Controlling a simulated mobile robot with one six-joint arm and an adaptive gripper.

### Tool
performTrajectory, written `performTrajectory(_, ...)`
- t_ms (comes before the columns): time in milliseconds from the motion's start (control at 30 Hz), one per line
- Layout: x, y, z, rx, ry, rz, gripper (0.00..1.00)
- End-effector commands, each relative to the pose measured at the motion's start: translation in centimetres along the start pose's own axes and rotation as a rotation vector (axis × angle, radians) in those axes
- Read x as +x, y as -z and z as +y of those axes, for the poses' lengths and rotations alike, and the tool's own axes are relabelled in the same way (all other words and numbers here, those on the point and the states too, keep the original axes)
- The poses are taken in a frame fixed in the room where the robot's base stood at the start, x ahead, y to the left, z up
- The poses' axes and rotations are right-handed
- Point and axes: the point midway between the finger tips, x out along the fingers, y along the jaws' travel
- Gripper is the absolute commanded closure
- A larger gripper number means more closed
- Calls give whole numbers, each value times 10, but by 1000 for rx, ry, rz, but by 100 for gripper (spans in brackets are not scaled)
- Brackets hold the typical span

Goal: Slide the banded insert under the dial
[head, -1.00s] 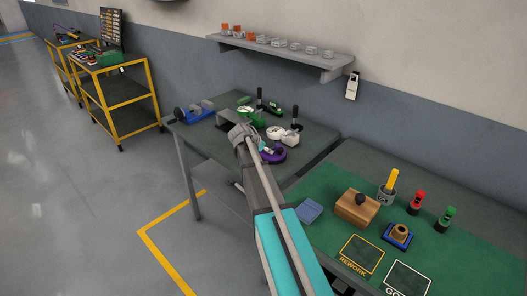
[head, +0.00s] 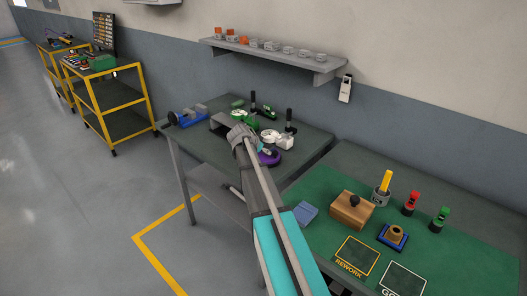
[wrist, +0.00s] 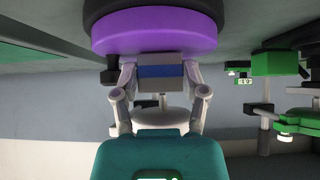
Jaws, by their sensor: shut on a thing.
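My gripper (wrist: 160,78) is shut on a grey block with a blue band (wrist: 160,71), which I take for the banded insert. The block is close against the side of a purple round body (wrist: 155,30) in the wrist view; I cannot tell whether they touch. The purple body also shows in the head view (head: 270,158), beside my gripper, whose fingers and held block my arm hides there. A white round face (head: 270,135) stands just behind; I cannot tell whether it is the dial. In the wrist view a white rounded part (wrist: 160,118) is partly hidden behind my gripper.
Green gauge parts (wrist: 275,64) stand to the right in the wrist view. A blue vise-like tool (head: 187,119) and black-handled stands (head: 290,120) share the grey table. The green bench at right holds a wooden block (head: 352,208) and a yellow-handled tool (head: 384,184).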

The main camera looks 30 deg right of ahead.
Motion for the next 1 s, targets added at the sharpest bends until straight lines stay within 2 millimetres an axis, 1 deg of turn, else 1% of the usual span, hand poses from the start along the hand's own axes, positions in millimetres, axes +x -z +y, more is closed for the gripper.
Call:
performTrajectory(733,2,-1,0,0,0,1,85)
performTrajectory(767,2,-1,0,0,0,1,41)
performTrajectory(900,2,-2,0,0,-1,1,15)
performTrajectory(967,2,-2,0,0,-1,1,4)
performTrajectory(1000,2,-2,0,0,-1,1,3)
